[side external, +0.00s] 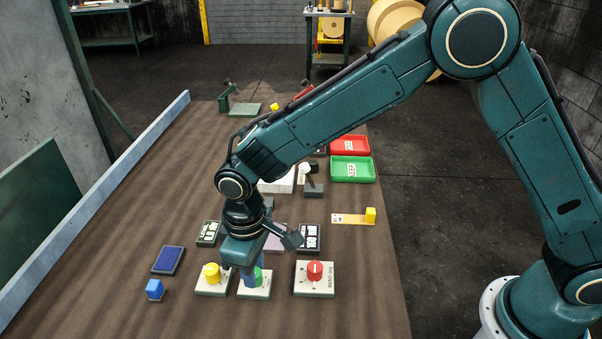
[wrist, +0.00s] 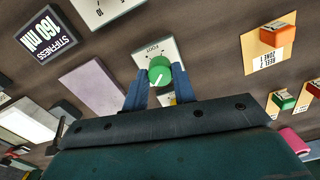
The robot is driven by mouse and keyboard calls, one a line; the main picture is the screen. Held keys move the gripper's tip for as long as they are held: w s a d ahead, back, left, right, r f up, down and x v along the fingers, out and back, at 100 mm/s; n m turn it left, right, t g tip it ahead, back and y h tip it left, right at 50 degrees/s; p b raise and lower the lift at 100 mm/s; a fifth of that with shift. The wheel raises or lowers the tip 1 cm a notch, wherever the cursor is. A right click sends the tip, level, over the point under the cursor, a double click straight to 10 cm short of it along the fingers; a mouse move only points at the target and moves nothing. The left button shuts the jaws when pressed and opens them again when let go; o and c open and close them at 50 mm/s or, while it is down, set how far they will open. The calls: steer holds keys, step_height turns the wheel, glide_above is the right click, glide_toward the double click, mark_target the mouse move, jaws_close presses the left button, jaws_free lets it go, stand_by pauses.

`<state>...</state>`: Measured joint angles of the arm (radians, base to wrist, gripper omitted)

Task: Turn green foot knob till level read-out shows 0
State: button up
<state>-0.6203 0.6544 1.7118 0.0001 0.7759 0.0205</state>
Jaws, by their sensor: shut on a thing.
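The green foot knob (wrist: 159,72) sits on a pale plate marked FOOT (wrist: 153,48), with a white pointer line on its top. My gripper (wrist: 160,87) has its blue fingers closed on either side of the knob. In the side external view my gripper (side external: 251,280) comes down over the same plate (side external: 255,292), and only a sliver of the green knob (side external: 258,274) shows. A small dark read-out (side external: 208,232) stands behind the yellow knob; its figures are too small to read. I cannot tell which display is the level read-out.
A yellow knob (side external: 211,272) stands left of my gripper and a red knob (side external: 314,270) right. A read-out (wrist: 45,33) shows STIFFNESS 160 mN. Red (side external: 349,137) and green (side external: 351,180) trays stand farther back. The front left table is mostly clear.

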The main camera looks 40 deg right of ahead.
stand_by(0.4)
steer(key=o, duration=1)
step_height(320, 180, up, 14)
steer(key=shift+f, duration=0.1)
stand_by(0.4)
